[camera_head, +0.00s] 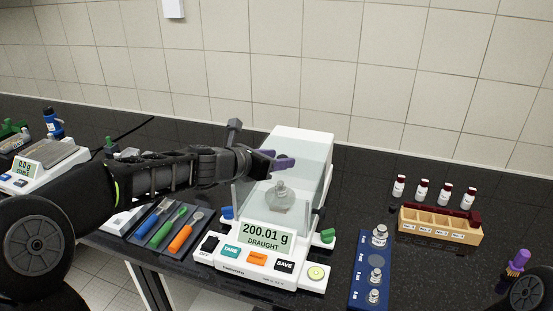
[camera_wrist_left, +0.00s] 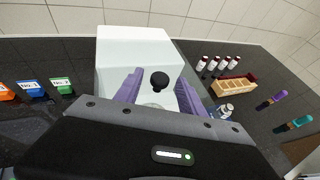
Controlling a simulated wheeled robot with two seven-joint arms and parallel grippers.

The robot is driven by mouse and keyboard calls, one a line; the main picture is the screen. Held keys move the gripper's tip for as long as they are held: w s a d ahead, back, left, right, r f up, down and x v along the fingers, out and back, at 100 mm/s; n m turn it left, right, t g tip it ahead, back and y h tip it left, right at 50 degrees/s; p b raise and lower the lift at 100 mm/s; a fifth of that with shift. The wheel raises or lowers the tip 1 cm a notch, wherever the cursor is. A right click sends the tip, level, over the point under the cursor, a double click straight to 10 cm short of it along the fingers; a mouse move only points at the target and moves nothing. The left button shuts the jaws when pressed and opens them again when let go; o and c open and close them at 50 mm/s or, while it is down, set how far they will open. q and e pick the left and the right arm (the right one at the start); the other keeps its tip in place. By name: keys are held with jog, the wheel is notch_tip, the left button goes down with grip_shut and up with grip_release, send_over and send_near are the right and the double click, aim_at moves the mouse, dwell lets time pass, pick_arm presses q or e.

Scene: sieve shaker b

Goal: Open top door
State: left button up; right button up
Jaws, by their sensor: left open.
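The balance (camera_head: 243,265) stands on the dark counter with a glass draught shield, and its display reads "200.01 g DRAUGHT". A metal weight (camera_head: 279,196) sits inside the chamber. My left gripper (camera_head: 282,160) is above the chamber's top, its purple fingers open. In the left wrist view, the black knob (camera_wrist_left: 159,80) shows between the open fingers of the gripper (camera_wrist_left: 160,90); contact cannot be told. The white housing (camera_wrist_left: 133,48) lies beyond it. The top door's glass is hard to make out, and the arm partly covers it. My right gripper is not seen.
A blue weight tray (camera_head: 362,277) stands right of the balance. A wooden rack (camera_head: 440,227) and several capped vials (camera_head: 422,190) are farther right. A tray of coloured-handled tools (camera_head: 160,224) is on the left, beneath my left arm. A tiled wall stands behind.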

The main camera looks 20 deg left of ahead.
pick_arm(q)
jog(key=shift+c, duration=0.2)
grip_shut()
dwell(1.1)
